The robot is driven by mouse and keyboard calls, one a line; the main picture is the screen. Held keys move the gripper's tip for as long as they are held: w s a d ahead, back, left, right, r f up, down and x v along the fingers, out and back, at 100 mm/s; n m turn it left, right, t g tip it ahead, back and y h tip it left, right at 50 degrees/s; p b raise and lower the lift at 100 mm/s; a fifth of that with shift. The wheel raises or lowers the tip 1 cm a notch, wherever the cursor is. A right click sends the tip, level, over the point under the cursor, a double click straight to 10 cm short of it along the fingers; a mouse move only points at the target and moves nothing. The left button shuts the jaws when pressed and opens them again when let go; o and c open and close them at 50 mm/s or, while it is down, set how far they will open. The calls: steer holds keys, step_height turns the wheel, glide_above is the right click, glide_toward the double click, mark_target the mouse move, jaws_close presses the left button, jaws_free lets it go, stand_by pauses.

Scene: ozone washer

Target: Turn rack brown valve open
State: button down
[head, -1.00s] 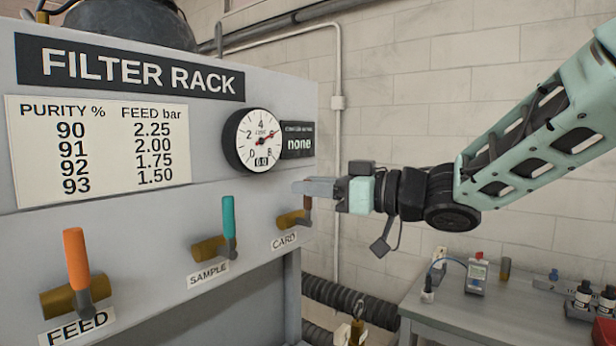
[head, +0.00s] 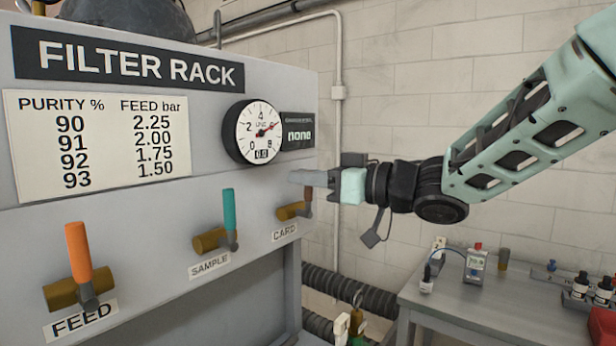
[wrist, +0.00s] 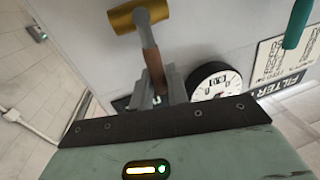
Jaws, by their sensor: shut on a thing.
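The brown valve handle (wrist: 152,70) is on the rack's CARD valve, whose brass body (wrist: 140,17) shows at the top of the wrist view. In the head view the CARD valve's brass body (head: 290,211) sits at the right end of the rack front, with the brown handle (head: 308,201) mostly hidden behind my gripper. My gripper (head: 300,178) is at the handle's upper end. In the wrist view my gripper (wrist: 154,90) is shut on the brown handle, with a finger on each side of it.
The orange FEED handle (head: 78,252) and teal SAMPLE handle (head: 229,212) stand upright on the rack to the left. The pressure gauge (head: 253,131) is just above left of my gripper. A bench (head: 480,300) with small instruments and bottles stands at lower right.

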steer(key=w+d+f+m+t+p, duration=0.2)
steer(key=f+m, duration=0.1)
steer(key=m, duration=0.7)
steer(key=w+d+f+m+t+p, duration=0.2)
steer(key=w+f+m, duration=0.1)
steer(key=m, duration=0.6)
steer(key=shift+f+m, duration=0.3)
steer(key=shift+m, duration=0.1)
steer(key=shift+f, duration=0.1)
steer(key=c, duration=1.4)
jaws_free()
steer(key=shift+c, duration=0.2)
steer(key=shift+s, duration=0.1)
steer(key=b+v, duration=0.6)
steer(key=v, duration=1.1)
steer(key=shift+s, duration=0.2)
steer(key=shift+f, duration=0.1)
